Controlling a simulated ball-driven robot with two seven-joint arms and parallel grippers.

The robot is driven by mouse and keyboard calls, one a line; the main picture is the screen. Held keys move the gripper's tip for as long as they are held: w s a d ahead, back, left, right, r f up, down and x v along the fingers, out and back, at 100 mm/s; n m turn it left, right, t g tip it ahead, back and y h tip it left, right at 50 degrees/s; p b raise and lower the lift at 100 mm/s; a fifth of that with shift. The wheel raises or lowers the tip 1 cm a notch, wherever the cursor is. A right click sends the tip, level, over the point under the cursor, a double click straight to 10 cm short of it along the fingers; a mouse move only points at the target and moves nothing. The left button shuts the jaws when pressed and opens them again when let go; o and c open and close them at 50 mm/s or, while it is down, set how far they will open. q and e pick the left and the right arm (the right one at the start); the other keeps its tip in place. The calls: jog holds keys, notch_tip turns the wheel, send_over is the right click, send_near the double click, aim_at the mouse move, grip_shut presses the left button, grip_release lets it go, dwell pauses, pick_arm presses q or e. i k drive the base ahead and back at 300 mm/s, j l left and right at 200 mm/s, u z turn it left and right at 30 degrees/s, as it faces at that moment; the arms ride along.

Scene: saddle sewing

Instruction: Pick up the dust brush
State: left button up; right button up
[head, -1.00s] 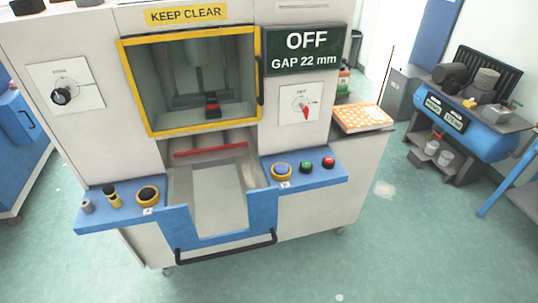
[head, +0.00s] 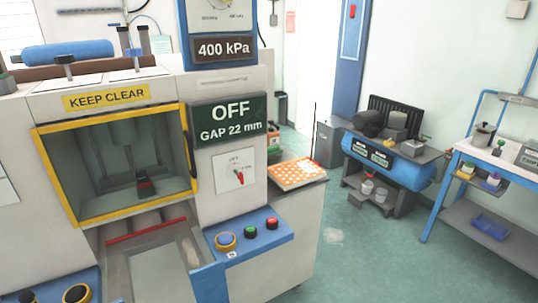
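I cannot make out a dust brush anywhere in this view. A small dark and red object (head: 146,187) sits inside the yellow-framed window of the machine, too small to identify. Neither of my grippers is in view.
The large machine (head: 235,270) fills the left, with a blue button ledge (head: 249,239). An orange dotted sheet or box (head: 297,174) lies on its side counter. A blue compressor (head: 392,164) and a blue-legged bench (head: 512,175) stand right.

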aim_at(274, 150)
jog(key=i+l+u, duration=0.1)
jog(key=u, duration=0.3)
jog(key=i+l+u, duration=0.1)
jog(key=u, duration=0.25)
jog(key=i+l+u, duration=0.2)
jog(key=l, duration=0.25)
jog(key=i+l+u, duration=0.15)
jog(key=l, duration=0.3)
jog(key=i+l+u, duration=0.2)
jog(key=l, duration=0.25)
jog(key=l+u, duration=0.15)
jog(key=l, duration=0.35)
